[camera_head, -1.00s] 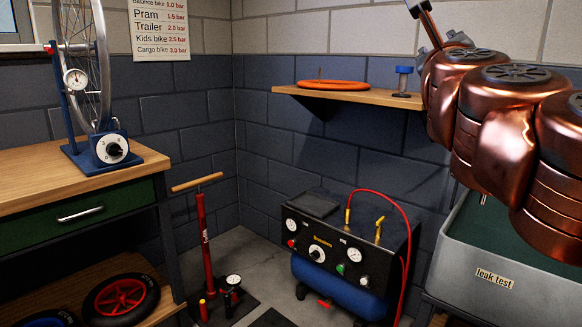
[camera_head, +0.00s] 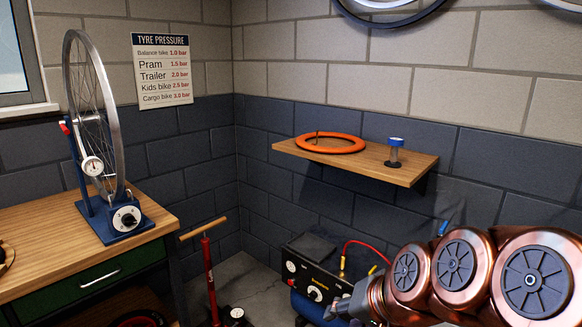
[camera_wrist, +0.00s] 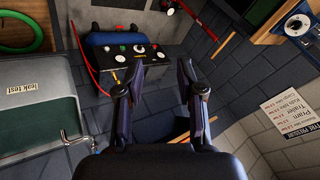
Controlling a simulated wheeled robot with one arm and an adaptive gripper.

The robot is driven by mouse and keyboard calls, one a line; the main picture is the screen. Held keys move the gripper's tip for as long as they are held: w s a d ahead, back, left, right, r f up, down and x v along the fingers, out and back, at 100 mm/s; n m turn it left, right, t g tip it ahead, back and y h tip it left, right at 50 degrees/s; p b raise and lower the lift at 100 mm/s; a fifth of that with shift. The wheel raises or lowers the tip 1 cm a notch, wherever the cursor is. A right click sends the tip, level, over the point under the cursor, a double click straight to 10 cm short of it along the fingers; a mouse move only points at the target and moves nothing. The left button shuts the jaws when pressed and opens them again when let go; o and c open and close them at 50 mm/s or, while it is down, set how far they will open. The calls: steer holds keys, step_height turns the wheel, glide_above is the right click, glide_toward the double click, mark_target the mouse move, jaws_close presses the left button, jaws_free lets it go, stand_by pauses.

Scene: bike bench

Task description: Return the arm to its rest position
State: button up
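My gripper (camera_head: 342,308) is at the lower right of the head view, at the end of my copper-coloured arm. It points left, in front of the compressor unit (camera_head: 312,277) in the picture. In the wrist view, the two black fingers of my gripper (camera_wrist: 160,65) stand well apart with nothing between them. Beyond them are the dark block wall and the compressor panel (camera_wrist: 118,55).
A wooden shelf (camera_head: 400,172) holds an orange ring (camera_head: 330,144) and a blue-capped item (camera_head: 395,150). A wheel stand (camera_head: 118,222) is on the left bench (camera_head: 60,237). A red pump (camera_head: 207,265) stands beside it. The leak test tank (camera_wrist: 38,120) is left in the wrist view.

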steer(key=s+d+f+n+g+h+p, duration=0.1)
steer(key=s+d+n+g+h+p, duration=0.1)
steer(key=s, duration=0.7)
steer(key=s+d+n+g+h+p, duration=0.1)
steer(key=s+d+g+p, duration=0.4)
steer(key=s+d, duration=0.3)
steer(key=shift+s+d+f+n+g+h, duration=0.25)
steer(key=shift+s+f+n+g+h, duration=0.15)
steer(key=shift+s, duration=0.5)
